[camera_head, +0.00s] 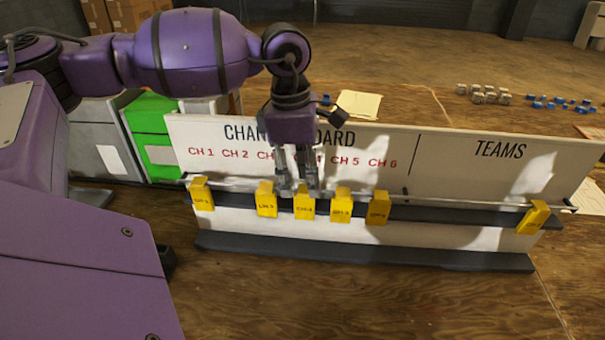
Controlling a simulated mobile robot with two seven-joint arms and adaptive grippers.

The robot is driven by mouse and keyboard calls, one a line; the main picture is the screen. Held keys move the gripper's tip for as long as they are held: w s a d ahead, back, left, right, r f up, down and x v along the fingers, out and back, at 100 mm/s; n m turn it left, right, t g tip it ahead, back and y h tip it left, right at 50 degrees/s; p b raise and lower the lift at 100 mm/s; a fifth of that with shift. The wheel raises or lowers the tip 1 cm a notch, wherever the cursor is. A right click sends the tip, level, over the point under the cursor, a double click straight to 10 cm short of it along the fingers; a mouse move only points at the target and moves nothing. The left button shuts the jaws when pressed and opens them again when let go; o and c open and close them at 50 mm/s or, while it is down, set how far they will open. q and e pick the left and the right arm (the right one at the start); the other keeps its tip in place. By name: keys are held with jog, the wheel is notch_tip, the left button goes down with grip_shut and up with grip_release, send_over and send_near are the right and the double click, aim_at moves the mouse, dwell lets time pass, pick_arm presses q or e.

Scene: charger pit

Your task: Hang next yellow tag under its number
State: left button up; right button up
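The white board (450,178) reads CHAN…OARD, with red numbers CH 1 to CH 6 partly covered by my arm. Yellow tags hang on the rail (455,202) below: one at the left end (201,194) under CH 1, a close group with tags (266,199), (340,205) and (377,208), and one tag (532,218) at the right end under TEAMS. My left gripper (298,190) points down at the rail, right at the middle tag (304,206), which seems marked CH 4. Its fingertips are partly hidden behind the tags, so its grip is unclear. My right gripper is out of view.
A gap on the rail lies between the left-end tag and the group. A wide bare stretch lies before the right-end tag. Green (148,135) and grey boxes stand left of the board. Small grey blocks (484,94), blue blocks (560,104) and paper (360,106) lie behind it.

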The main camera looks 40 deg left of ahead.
pick_arm(q)
notch_tip(320, 180, up, 12)
jog(key=a, duration=0.1)
jog(key=shift+s, duration=0.4)
jog(key=shift+f, duration=0.15)
